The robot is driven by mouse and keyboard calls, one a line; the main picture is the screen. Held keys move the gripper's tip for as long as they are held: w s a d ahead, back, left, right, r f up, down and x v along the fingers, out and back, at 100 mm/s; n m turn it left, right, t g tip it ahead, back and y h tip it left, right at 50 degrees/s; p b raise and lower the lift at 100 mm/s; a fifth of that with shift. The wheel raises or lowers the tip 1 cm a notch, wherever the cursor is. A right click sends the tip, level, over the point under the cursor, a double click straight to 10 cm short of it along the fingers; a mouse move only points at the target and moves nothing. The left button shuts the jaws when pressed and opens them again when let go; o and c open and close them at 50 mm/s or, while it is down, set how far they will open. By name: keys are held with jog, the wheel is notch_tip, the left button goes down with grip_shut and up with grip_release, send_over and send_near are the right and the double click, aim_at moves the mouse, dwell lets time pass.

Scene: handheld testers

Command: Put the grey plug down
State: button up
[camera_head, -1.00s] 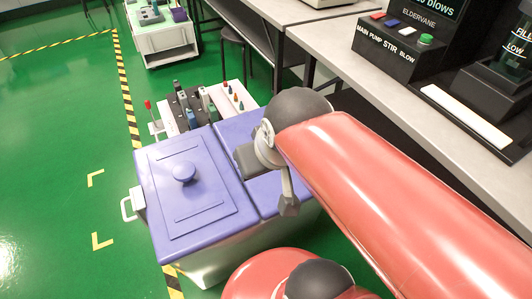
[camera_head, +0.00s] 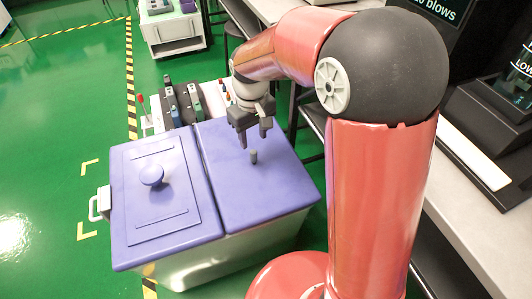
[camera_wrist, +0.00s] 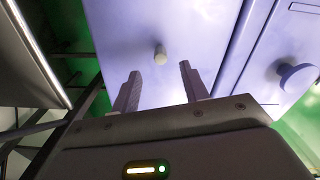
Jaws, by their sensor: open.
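The grey plug (camera_head: 253,157) stands upright on the flat right-hand half of the purple top (camera_head: 275,190). In the wrist view the plug (camera_wrist: 160,53) shows as a small pale cylinder on the purple surface, just beyond the fingertips and between their lines. My gripper (camera_head: 254,142) is open and empty, pointing down above the plug. In the wrist view its two fingers (camera_wrist: 160,70) are spread wide with nothing between them, and the plug appears clear of both.
The left half of the top has a raised panel with a round knob (camera_head: 151,174). A rack of handheld testers (camera_head: 178,105) stands behind the purple top. A grey bench (camera_head: 460,235) with black equipment runs along the right. Bare purple surface surrounds the plug.

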aim_at(253, 152)
notch_tip(253, 152, down, 7)
jog(key=shift+w+a+f, duration=0.1)
jog(key=shift+w, duration=0.05)
jog(key=shift+c, duration=0.4)
grip_shut()
